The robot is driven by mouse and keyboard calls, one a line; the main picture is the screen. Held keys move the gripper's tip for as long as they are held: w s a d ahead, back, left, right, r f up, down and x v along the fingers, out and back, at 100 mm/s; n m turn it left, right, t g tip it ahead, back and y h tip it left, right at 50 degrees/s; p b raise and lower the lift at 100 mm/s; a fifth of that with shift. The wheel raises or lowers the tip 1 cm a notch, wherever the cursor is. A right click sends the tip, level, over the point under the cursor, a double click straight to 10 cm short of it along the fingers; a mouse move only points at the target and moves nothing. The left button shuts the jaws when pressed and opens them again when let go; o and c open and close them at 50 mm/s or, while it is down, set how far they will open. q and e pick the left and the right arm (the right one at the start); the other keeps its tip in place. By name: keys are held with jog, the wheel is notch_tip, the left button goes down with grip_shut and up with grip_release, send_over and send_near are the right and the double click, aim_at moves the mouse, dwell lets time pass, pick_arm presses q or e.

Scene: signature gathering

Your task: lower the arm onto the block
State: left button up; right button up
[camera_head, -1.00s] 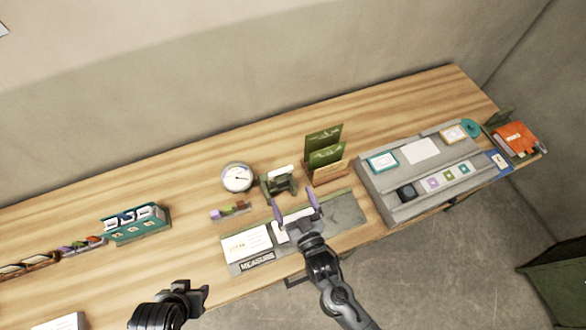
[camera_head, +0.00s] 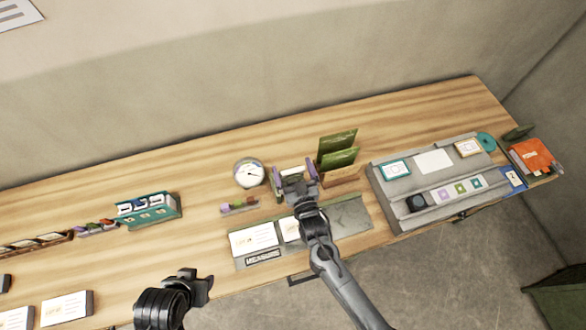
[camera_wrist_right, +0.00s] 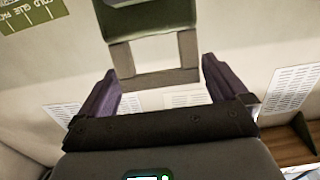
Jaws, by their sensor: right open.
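A small dark green press-like device (camera_head: 293,171) stands behind the grey-green mat in the head view, largely hidden by my right gripper (camera_head: 294,177). In the right wrist view, its green upper part (camera_wrist_right: 150,16) and a grey bar frame (camera_wrist_right: 155,78) show ahead. My right gripper (camera_wrist_right: 159,74) is open, its purple fingers on either side of the frame; I cannot tell whether they touch it. I cannot make out a block under the device. My left gripper (camera_head: 199,284) hangs near the table's front edge, and its jaw state is unclear.
The mat (camera_head: 350,216) holds white cards (camera_head: 253,240). A round dial (camera_head: 249,173) stands left of the device, green booklets in a wooden rack (camera_head: 340,177) right of it. A grey tray (camera_head: 408,174) is farther right. A teal box (camera_head: 148,209) stands left.

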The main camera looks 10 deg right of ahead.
jog(key=c, duration=1.3)
jog(key=s+d+f+t+b, duration=0.1)
jog(key=s+f+t+b, duration=0.1)
jog(key=s+b, duration=0.3)
jog(key=s+d+f+t+y+b, duration=0.1)
jog(key=s+f+t+b, duration=0.2)
jog(key=s+b, duration=0.2)
jog(key=shift+s+f+t+b, duration=0.3)
jog(key=shift+f+b, duration=0.05)
jog(key=shift+b, duration=0.55)
jog(key=shift+s+f, duration=0.35)
jog(key=shift+s, duration=0.05)
jog(key=shift+s+d+f+b, duration=0.1)
jog(key=shift+s+f+b, duration=0.2)
jog(key=shift+s, duration=0.05)
pick_arm(q)
notch_tip(320, 180, down, 12)
jog(key=shift+a+f, duration=0.15)
jog(key=shift+f, duration=0.1)
jog(key=shift+w, duration=0.1)
